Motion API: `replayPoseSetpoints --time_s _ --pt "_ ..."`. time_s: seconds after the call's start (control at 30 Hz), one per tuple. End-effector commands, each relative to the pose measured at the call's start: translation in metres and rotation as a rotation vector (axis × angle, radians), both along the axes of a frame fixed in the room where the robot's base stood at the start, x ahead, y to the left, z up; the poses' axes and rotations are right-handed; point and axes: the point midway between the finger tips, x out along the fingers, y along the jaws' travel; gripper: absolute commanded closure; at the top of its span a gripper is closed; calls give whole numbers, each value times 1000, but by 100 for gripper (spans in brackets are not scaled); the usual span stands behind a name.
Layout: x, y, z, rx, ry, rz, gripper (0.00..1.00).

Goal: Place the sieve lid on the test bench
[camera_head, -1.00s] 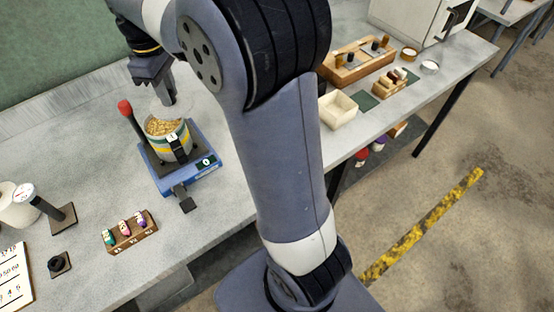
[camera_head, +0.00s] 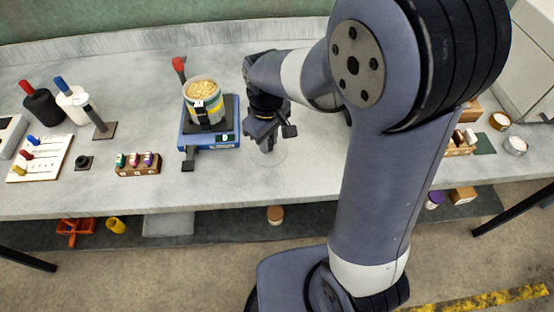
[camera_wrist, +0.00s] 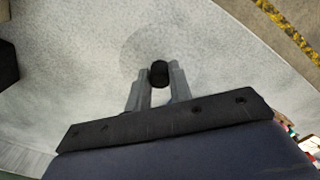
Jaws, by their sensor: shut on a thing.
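The sieve lid (camera_wrist: 136,52) is a clear, nearly invisible disc with a black knob (camera_wrist: 159,77). My gripper (camera_wrist: 160,72) is shut on the knob, one finger on each side. In the head view my gripper (camera_head: 267,146) points down, right of the blue device, and the lid's faint rim (camera_head: 281,158) shows below it. The lid is over a bare part of the test bench (camera_head: 310,170); I cannot tell whether it touches the surface. The sieve pot (camera_head: 207,113) stands uncovered on the blue device (camera_head: 226,138), with grain (camera_head: 202,88) inside.
A red-tipped handle (camera_head: 179,66) rises behind the pot. A wooden block with coloured pieces (camera_head: 138,170) stands left of the device. Dark and white containers (camera_head: 72,104) are farther left. The bench around my gripper is clear; its front edge lies below.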

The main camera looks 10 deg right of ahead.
Motion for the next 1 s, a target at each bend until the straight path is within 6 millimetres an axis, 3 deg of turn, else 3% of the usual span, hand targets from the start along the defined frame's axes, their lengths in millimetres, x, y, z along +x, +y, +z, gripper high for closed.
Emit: replayPoseSetpoints --time_s 0.1,0.5,0.97,1.0 --pt "-1 0 -22 -2 5 0 100" --pt "0 0 -66 -1 3 0 100" --pt "1 0 -77 1 -1 0 100" --pt "1 0 -75 1 -1 0 77"
